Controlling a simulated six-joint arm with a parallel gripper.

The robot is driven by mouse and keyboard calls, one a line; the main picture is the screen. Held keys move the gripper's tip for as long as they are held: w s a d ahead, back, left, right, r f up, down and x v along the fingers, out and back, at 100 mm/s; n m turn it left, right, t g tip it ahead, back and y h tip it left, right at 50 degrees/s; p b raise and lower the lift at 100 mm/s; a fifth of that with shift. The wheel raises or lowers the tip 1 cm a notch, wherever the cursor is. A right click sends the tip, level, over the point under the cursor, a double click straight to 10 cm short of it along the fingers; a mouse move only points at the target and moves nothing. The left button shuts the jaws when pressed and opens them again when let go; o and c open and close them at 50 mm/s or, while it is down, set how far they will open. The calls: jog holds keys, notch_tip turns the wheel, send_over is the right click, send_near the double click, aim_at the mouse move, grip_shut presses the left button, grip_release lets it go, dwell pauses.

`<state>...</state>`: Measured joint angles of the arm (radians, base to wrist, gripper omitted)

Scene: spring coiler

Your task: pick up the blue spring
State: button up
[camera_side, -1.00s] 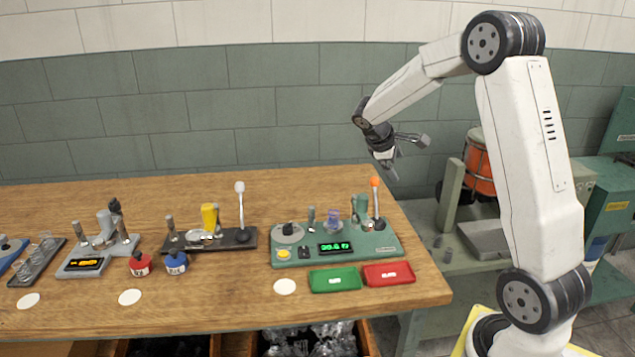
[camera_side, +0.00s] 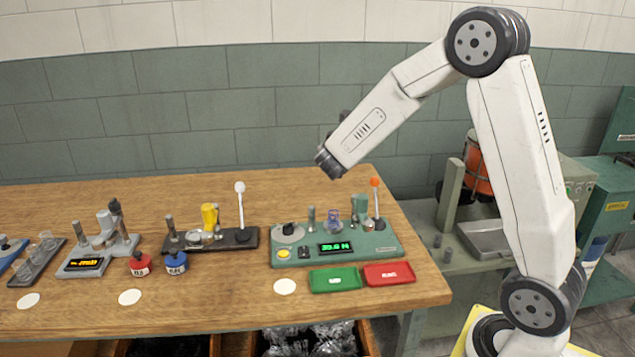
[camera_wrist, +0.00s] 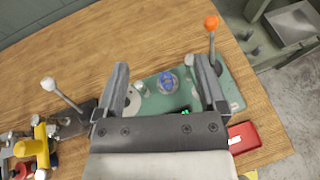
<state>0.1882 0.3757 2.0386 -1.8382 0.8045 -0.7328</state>
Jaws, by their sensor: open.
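The blue spring (camera_side: 332,216) is a small translucent blue coil standing on the green tester (camera_side: 350,257), beside a short green column. In the wrist view the blue spring (camera_wrist: 168,81) shows between my two fingers, nearer the right one. My gripper (camera_wrist: 161,64) is open and empty, seen from above the tester with the spring beneath it. The exact height gap to the spring cannot be told.
An orange-tipped lever (camera_side: 375,198) rises at the tester's right end, close to the spring. Green (camera_side: 335,280) and red (camera_side: 390,274) trays lie in front. A dark device with a white-tipped lever (camera_side: 240,206) stands left. Bare wood lies behind the tester.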

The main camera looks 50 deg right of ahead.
send_near(333, 220)
jog(key=d, duration=0.2)
jog(key=w+d+f, duration=0.1)
jog(key=shift+n, duration=0.4)
jog(key=shift+w, duration=0.1)
jog(key=shift+x, duration=1.2)
jog(key=shift+x, duration=2.6)
jog(key=shift+w+a+f, duration=0.1)
jog(key=shift+w+a, duration=0.05)
jog(key=shift+c, duration=0.2)
grip_shut()
